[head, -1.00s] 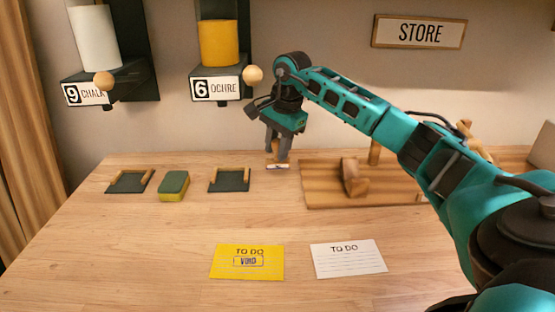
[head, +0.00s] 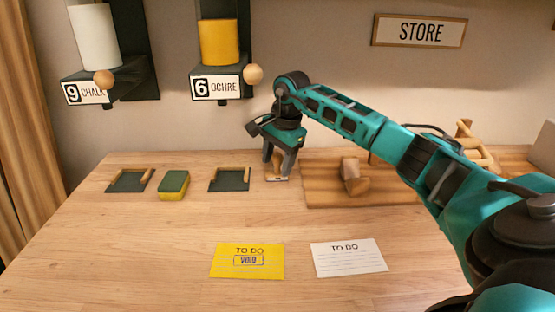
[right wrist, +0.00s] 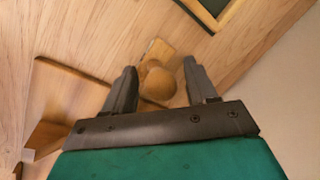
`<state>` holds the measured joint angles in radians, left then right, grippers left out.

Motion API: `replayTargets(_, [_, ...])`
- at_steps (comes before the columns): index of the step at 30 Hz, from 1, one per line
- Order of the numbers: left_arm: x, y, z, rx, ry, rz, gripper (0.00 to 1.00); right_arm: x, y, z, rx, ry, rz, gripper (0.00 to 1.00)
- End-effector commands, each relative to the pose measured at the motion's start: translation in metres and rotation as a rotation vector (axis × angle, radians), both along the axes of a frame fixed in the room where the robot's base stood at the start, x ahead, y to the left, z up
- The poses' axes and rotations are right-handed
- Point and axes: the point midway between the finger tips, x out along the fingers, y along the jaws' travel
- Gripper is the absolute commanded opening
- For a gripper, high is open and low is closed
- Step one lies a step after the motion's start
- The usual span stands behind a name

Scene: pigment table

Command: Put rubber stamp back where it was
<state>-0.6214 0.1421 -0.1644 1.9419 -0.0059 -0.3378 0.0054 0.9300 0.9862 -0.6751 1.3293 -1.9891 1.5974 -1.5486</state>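The rubber stamp (head: 277,168) has a round wooden handle and a pale base. It stands at the back of the table, just left of the wooden board (head: 320,196). My right gripper (head: 278,163) is over it with fingers apart, one on either side of the handle. In the right wrist view the stamp's knob (right wrist: 158,84) lies between the open fingers (right wrist: 160,86), with a visible gap at the right finger. A yellow TO DO card (head: 247,272) bears a blue VOID mark. A white TO DO card (head: 347,265) has no mark. My left gripper is out of view.
Two dark trays (head: 130,187) (head: 229,184) and a green-yellow sponge (head: 173,186) lie to the left. A wooden block (head: 352,177) sits on the board. Pigment dispensers (head: 219,45) hang above. The front of the table is clear around the cards.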

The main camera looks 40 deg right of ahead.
Motion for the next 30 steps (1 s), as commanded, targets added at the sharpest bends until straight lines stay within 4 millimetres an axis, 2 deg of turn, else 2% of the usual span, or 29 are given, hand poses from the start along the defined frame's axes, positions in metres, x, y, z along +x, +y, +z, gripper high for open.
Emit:
replayTargets(8, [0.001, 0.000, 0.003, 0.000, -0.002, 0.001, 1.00, 0.000, 0.000, 0.005, 0.000, -0.001, 0.000, 0.57])
replayTargets(21, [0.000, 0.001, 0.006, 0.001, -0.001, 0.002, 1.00, -0.012, -0.002, 0.069, -0.001, -0.003, 0.000, 0.57])
replayTargets(30, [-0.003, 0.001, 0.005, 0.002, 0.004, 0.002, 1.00, -0.015, -0.002, 0.077, 0.000, 0.000, 0.000, 0.57])
